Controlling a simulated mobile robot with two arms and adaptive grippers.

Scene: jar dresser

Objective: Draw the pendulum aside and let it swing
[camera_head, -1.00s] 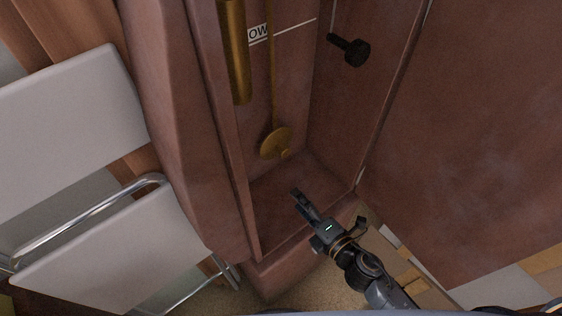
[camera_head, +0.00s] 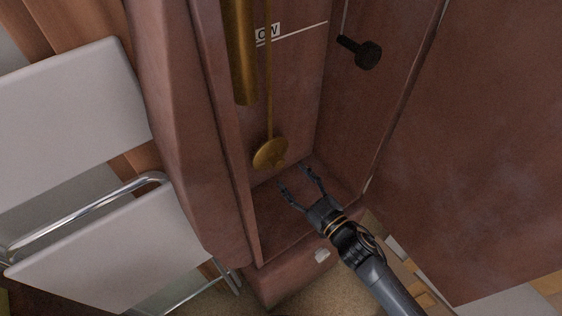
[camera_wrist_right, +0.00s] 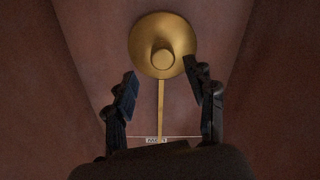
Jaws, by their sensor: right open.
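The pendulum is a brass disc bob (camera_head: 270,153) on a thin brass rod (camera_head: 268,90), hanging inside a reddish-brown case. My right gripper (camera_head: 291,176) is open and empty inside the lower case, just below and to the right of the bob. In the right wrist view the bob (camera_wrist_right: 162,30) with its round centre knob is beyond the fingertips, roughly between them in the picture. My right gripper (camera_wrist_right: 159,68) shows both fingers spread. I see no clear contact with the bob. My left gripper is out of view.
A brass cylinder (camera_head: 240,60) hangs left of the rod. A white label (camera_head: 268,33) and line mark the back wall. A black knob (camera_head: 366,54) sticks out at the right wall. A large brown panel (camera_head: 480,150) stands right; white chairs (camera_head: 75,95) stand left.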

